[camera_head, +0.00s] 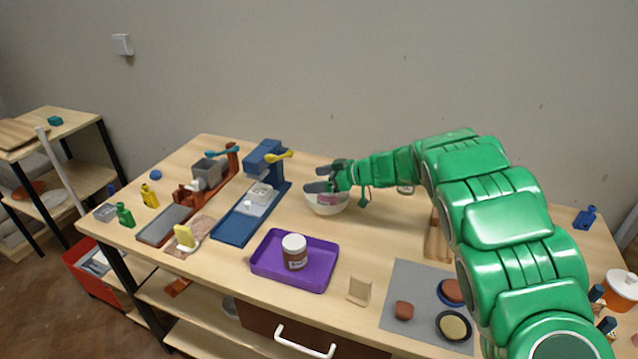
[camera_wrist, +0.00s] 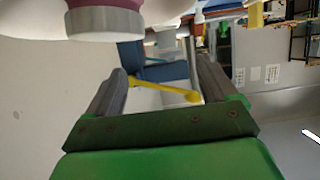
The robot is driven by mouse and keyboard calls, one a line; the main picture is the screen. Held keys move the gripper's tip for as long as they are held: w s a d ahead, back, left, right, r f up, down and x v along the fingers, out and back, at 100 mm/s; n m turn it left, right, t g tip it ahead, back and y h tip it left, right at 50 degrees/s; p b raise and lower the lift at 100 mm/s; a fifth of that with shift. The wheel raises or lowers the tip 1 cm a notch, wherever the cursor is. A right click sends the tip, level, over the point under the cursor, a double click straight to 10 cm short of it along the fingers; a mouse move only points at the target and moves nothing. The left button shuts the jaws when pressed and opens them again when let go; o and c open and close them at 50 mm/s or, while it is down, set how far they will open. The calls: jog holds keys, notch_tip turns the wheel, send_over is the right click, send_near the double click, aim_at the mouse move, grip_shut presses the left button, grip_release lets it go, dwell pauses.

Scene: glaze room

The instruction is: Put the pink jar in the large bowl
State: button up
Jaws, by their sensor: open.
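The pink jar (camera_head: 328,199) sits inside the large white bowl (camera_head: 326,209) towards the back of the table; only part of the jar shows over the rim. In the wrist view a pink jar with a grey band (camera_wrist: 105,18) is at the top left, with white bowl surface (camera_wrist: 30,18) beside it. My gripper (camera_head: 328,180) is above the bowl. In the wrist view its fingers (camera_wrist: 162,78) are apart with nothing between them, and the jar lies outside them.
A purple tray (camera_head: 263,268) with a white-lidded brown jar (camera_head: 294,251) stands in front. Left of the bowl are a blue device (camera_head: 263,160) with a yellow lever and a red-brown device with a grey hopper (camera_head: 209,172). A grey mat (camera_head: 418,280) lies front right.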

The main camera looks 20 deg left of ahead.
jog(key=v, duration=1.1)
jog(key=shift+d, duration=0.4)
jog(key=shift+r, duration=0.15)
